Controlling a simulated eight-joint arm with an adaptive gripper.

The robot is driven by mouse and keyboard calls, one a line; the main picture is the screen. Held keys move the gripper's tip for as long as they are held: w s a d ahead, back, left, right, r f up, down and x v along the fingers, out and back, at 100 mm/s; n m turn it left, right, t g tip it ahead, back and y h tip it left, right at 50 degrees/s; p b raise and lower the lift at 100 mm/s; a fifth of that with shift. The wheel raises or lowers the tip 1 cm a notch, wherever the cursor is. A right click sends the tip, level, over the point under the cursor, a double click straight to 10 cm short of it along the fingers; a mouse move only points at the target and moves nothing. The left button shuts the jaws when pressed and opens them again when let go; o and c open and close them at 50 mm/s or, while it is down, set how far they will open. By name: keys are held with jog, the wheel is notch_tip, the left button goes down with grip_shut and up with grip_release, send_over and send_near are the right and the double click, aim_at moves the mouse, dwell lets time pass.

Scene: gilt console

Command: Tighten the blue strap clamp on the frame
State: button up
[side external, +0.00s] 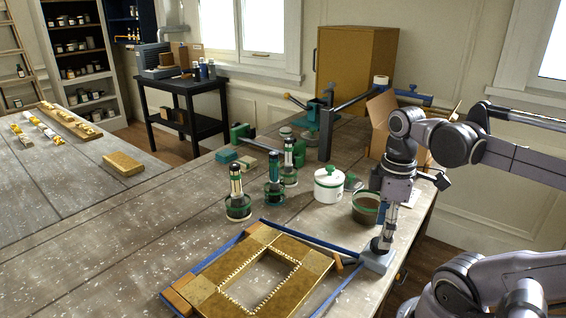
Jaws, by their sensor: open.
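A gilt rectangular frame (207,302) with an open middle and beaded inner edge lies flat on the near part of the worktable. A blue strap clamp (305,239) runs around the outside of the frame, with corner blocks against it. Its grey housing (375,263) sits off the frame's far right corner. My gripper (380,246) points down at this housing and is open. Its fingertips are small and overlap the housing in the side view, so I cannot tell whether they touch it. The strap's tightening part is not clear behind my gripper.
A white lidded pot (328,185), a brown-filled bowl (366,208) and several green-based bottles (273,185) stand behind the frame. A cardboard box (383,117) stands behind my arm. The worktable (130,250) is clear left of the frame.

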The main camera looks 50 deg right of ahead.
jog(key=shift+f, duration=1.6)
jog(key=c, duration=1.2)
